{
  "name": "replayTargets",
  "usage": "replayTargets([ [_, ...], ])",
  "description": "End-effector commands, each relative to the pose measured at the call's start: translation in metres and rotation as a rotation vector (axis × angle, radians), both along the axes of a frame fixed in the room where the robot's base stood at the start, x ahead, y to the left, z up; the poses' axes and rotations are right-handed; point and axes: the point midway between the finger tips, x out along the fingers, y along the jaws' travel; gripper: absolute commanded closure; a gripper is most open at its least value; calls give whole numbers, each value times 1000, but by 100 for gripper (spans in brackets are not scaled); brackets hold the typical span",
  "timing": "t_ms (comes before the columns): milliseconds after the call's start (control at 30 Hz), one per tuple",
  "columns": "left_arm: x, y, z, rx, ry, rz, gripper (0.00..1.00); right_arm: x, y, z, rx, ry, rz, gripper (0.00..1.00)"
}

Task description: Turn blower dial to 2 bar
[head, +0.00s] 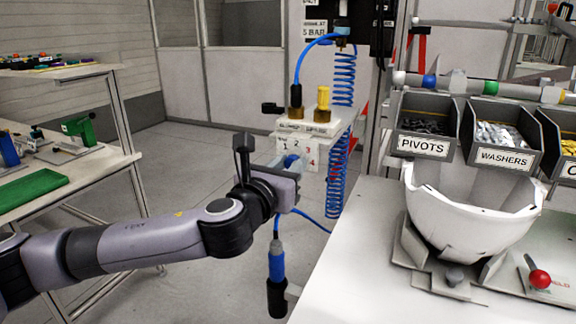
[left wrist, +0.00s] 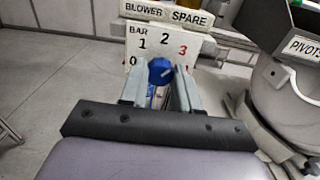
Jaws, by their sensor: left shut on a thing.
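The blue blower dial (left wrist: 160,70) sits low on a white panel (left wrist: 205,42) marked BAR, with black 0, 1 and 2 and a red 3 around it; the mark at the lower right is partly hidden. In the head view the dial (head: 291,161) shows only in part behind my gripper. My left gripper (head: 287,168) is shut on the dial, one finger on each side in the left wrist view. A short pale line on the dial seems to lean up and right, but its exact reading is too small to tell. My right gripper is not in view.
Above the panel stand a yellow plug (head: 323,98) and a blue hose (head: 307,58). A coiled blue hose (head: 337,185) hangs beside it. A blue and black blower tool (head: 277,262) hangs below. The white table (head: 350,285) with a helmet shell (head: 470,215) is to the right.

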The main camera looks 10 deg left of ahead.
Motion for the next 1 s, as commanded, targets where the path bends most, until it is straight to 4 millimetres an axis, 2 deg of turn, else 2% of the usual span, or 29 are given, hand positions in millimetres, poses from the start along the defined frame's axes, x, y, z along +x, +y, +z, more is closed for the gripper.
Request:
replayTargets([
  [600,0,1,-1,-482,97,2,99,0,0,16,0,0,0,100],
  [1000,0,1,-1,-647,128,1,99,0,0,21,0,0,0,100],
])
